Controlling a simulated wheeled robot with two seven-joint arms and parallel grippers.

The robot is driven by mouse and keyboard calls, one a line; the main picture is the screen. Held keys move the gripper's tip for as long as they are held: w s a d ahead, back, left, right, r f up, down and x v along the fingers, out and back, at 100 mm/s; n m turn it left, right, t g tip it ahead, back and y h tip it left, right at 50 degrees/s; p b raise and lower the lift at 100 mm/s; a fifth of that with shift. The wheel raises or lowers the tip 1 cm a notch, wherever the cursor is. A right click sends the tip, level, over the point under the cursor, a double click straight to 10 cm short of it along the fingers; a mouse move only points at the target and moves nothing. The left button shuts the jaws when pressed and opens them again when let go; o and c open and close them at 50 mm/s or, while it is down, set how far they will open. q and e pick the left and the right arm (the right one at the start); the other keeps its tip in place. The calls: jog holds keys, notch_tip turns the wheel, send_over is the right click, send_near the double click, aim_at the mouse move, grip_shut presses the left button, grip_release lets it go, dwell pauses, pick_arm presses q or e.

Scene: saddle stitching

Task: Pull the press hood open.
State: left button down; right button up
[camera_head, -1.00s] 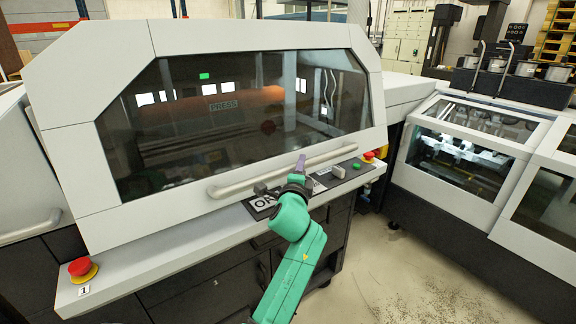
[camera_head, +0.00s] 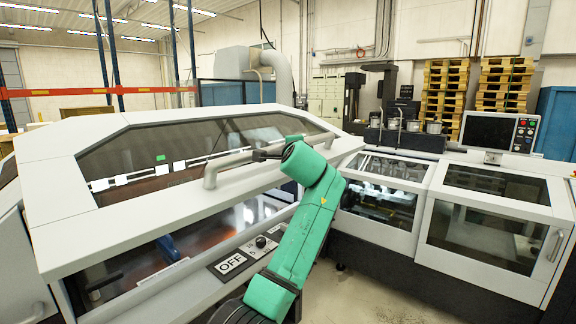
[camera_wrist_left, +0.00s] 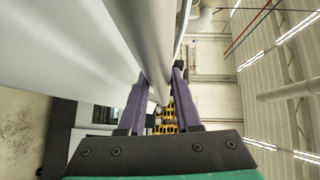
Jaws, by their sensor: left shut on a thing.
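The press hood (camera_head: 120,200) is a pale grey cover with a dark window (camera_head: 180,152). In the head view it is tilted up, with a gap below its front edge showing the lit interior. Its handle (camera_head: 215,168) is a grey bar along the front. My left gripper (camera_head: 264,154) is at the handle's middle, its fingers mostly hidden there. In the left wrist view its purple fingers (camera_wrist_left: 156,88) are shut on the handle bar (camera_wrist_left: 152,40), one on each side. My right gripper is not in view.
The control panel with an OFF label (camera_head: 232,263) lies below the hood, beside my green arm. Another machine with glazed covers (camera_head: 480,222) and a monitor (camera_head: 488,131) stands to the right. Pallet stacks (camera_head: 445,88) stand behind. Open space is above the hood.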

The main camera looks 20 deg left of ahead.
pick_arm(q)
notch_tip(320, 180, up, 2)
jog(key=shift+a+r+n, duration=0.1)
jog(key=shift+a+n, duration=0.05)
jog(key=shift+n, duration=0.15)
jog(key=shift+r+g, duration=0.25)
jog(key=shift+g, duration=0.15)
jog(key=c, duration=0.8)
grip_release()
jog(key=shift+f, duration=0.1)
jog(key=shift+o, duration=1)
jog(key=shift+a, duration=0.25)
jog(key=shift+d, duration=0.1)
